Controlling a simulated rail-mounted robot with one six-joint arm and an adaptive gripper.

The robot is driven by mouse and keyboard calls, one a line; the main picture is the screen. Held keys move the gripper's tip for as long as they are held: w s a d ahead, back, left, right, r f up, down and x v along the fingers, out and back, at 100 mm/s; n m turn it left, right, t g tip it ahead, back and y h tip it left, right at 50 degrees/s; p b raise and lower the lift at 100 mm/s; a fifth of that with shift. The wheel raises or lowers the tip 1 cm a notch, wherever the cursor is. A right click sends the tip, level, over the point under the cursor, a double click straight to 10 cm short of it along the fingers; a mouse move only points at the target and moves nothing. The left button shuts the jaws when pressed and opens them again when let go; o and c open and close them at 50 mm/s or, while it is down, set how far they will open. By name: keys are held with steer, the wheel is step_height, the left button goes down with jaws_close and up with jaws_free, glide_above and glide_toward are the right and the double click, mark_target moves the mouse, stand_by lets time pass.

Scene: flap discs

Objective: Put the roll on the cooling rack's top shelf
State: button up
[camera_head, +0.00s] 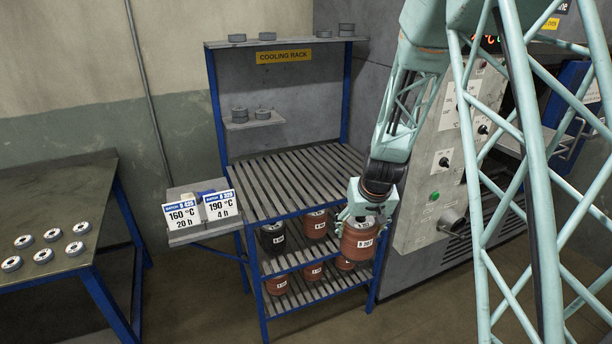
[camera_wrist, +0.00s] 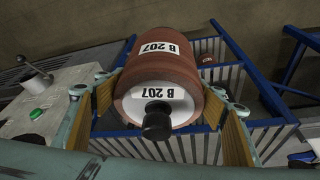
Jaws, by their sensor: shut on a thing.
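The roll (camera_head: 358,242), reddish-brown with a white label, hangs from my gripper (camera_head: 364,214) in the head view, at the front right of the cooling rack (camera_head: 290,182). In the wrist view the roll (camera_wrist: 165,72) shows labels reading B 207 and a dark knob on its near end. My gripper's two fingers (camera_wrist: 160,104) are shut on it from both sides. The rack has a blue frame and slatted shelves. Its topmost slatted shelf is bare. The roll overlaps the rack's front right corner; the exact gap cannot be told.
Several rolls (camera_head: 315,226) stand on the lower shelves, one of them black. Two signs (camera_head: 202,208) stand on a side stand at left. Flap discs lie on the left table (camera_head: 45,200) and on small upper ledges. A grey control cabinet (camera_head: 440,160) stands close at right.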

steer(key=w+a+r+n+y+p, duration=0.2)
steer(key=w+a+r+n, duration=0.4)
steer(key=w+a+r, duration=0.6)
steer(key=shift+w+a+n+g+y, duration=0.3)
steer(key=shift+w+a, duration=1)
steer(key=shift+w, duration=0.85)
steer(key=shift+a, duration=0.15)
steer(key=w+a+p, duration=0.1)
steer(key=w+a, duration=0.2)
steer(key=a, duration=0.3)
steer(key=w+a+f+p, duration=0.1)
steer(key=w+a, duration=0.3)
steer(key=a, duration=0.3)
steer(key=shift+w+f, duration=0.15)
steer(key=shift+w, duration=0.05)
steer(key=shift+s+p+x, duration=0.2)
steer(key=shift+x, duration=0.65)
steer(key=shift+s+p+x, duration=0.15)
steer(key=shift+p+x, duration=0.05)
steer(key=shift+x, duration=0.7)
